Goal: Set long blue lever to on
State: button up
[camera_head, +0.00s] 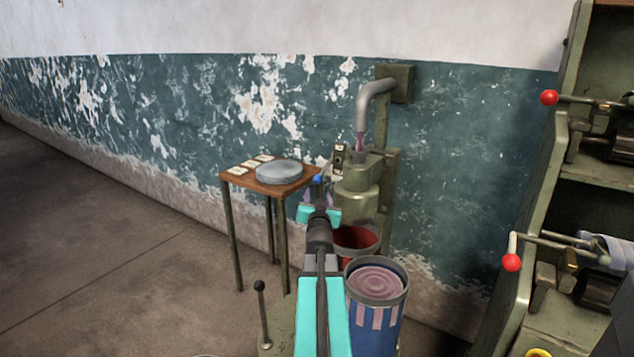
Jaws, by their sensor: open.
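The blue lever shows as a blue ball knob (317,180) with a thin rod that runs up and right to the green machine (357,190). A small plate with light marks (339,157) is by the rod; I cannot read it. My gripper (319,207) is seen from behind, open, just below the knob in the picture. It hides part of what is in front of it. I cannot tell whether it touches the knob, and nothing shows between its fingers.
A small table (236,178) with a grey round lid (279,172) and cards stands left of the machine. A red bucket (355,240) and a blue striped container (377,290) are close right of my arm. A black-knobbed lever (260,286) is left; red-knobbed levers (511,262) are right.

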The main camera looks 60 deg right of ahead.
aim_at(316, 181)
jog(key=shift+x, duration=6.9)
grip_shut()
jog(key=shift+a, duration=0.45)
jog(key=shift+d, duration=0.3)
jog(key=shift+r, duration=0.1)
